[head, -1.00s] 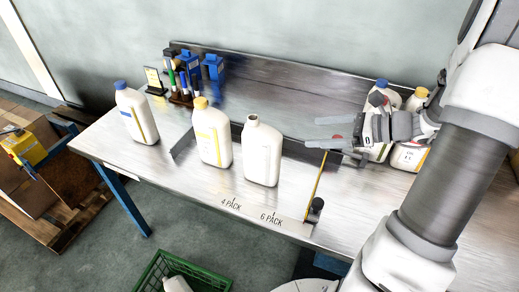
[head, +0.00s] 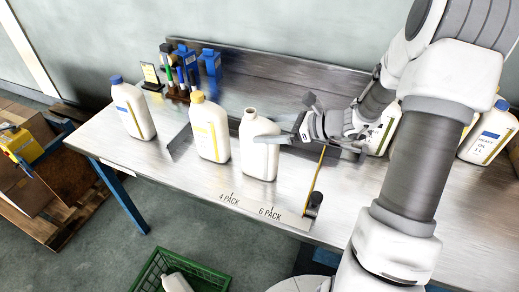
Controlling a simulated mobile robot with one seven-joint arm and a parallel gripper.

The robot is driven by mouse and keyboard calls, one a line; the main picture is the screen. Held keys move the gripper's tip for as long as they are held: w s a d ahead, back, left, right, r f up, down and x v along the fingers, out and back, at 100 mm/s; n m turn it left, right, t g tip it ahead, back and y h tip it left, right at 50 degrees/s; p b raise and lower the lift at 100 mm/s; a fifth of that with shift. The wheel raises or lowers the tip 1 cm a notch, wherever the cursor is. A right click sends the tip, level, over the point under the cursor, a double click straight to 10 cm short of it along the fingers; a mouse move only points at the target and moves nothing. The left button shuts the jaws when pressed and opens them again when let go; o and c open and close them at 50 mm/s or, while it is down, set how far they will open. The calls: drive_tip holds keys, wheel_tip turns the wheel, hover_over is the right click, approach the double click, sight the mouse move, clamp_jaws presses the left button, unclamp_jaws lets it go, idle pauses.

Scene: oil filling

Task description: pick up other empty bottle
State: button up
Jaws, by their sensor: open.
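An open-topped white bottle (head: 259,160) without a cap stands upright on the metal table, just behind the "6 PACK" mark. My gripper (head: 272,140) is open and comes from the right at the bottle's upper part. One finger overlaps the bottle's shoulder in the picture; I cannot tell whether it touches. Another white bottle (head: 177,283) lies in the green crate on the floor, partly cut off by the frame's edge.
A yellow-capped bottle (head: 210,130) stands close to the left, and a blue-capped bottle (head: 133,110) farther left. More bottles (head: 489,133) stand at the right, partly behind my arm. The green crate (head: 215,281) is on the floor. Tools stand at the back.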

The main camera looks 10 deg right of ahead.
drive_tip(key=x, duration=0.3)
drive_tip(key=shift+a+f, duration=0.1)
drive_tip(key=shift+f, duration=0.05)
clamp_jaws()
idle(0.3)
